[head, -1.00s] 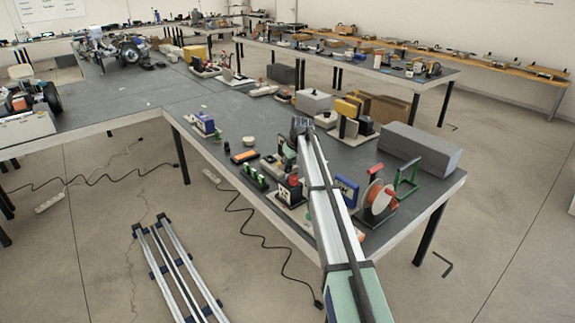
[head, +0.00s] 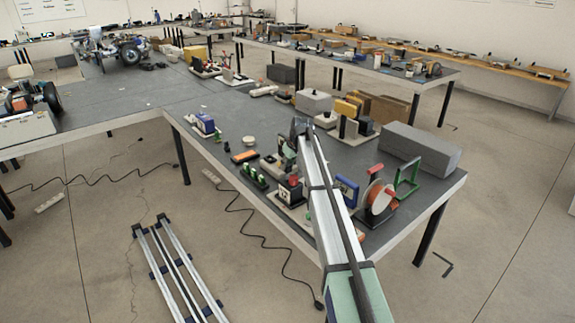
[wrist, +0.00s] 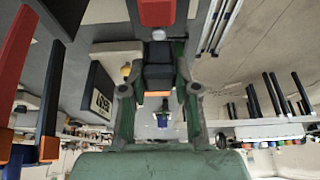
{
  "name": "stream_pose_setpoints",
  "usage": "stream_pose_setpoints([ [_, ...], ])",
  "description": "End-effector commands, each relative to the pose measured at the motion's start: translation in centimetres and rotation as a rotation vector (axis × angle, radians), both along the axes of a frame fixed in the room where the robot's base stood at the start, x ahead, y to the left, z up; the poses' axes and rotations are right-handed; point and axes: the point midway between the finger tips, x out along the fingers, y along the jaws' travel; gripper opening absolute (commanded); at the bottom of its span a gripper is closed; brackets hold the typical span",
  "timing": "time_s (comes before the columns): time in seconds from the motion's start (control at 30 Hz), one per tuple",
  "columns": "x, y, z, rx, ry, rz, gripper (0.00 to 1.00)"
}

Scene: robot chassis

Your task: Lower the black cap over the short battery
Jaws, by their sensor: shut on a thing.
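In the wrist view my gripper (wrist: 158,68) has its two green-grey fingers closed on the sides of a dark block, which looks like the black cap (wrist: 158,72). An orange strip shows along the cap's near edge. Just beyond the cap is a red body with a small pale round end (wrist: 157,13); I cannot tell whether this is the short battery. The cap's opening and any contact with the battery are hidden.
In the wrist view, red and dark upright bars (wrist: 14,70) stand close on the left. A box with a black-and-white label (wrist: 100,98) is also left.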

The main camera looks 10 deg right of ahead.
Motion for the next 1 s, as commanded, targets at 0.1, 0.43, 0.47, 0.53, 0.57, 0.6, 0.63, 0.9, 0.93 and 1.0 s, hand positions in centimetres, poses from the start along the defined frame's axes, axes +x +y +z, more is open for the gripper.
stream_pose_setpoints([
  [0.1, 0.0, 0.0, -0.2, 0.000, 0.000, 0.000, 0.12],
  [0.43, 0.0, 0.0, -1.0, 0.000, 0.000, 0.000, 0.12],
  [0.47, 0.0, 0.0, -1.0, 0.000, 0.000, 0.000, 0.12],
  [0.53, 0.0, 0.0, -1.2, 0.000, 0.000, 0.000, 0.12],
  [0.57, 0.0, 0.0, -1.3, 0.000, 0.000, 0.000, 0.12],
  [0.6, 0.0, 0.0, -1.4, 0.000, 0.000, 0.000, 0.12],
  [0.63, 0.0, 0.0, -1.4, 0.000, 0.000, 0.000, 0.12],
  [0.9, 0.0, 0.0, -2.0, 0.000, 0.000, 0.000, 0.12],
  [0.93, 0.0, 0.0, -2.1, 0.000, 0.000, 0.000, 0.12],
  [1.0, 0.0, 0.0, -2.3, 0.000, 0.000, 0.000, 0.12],
])
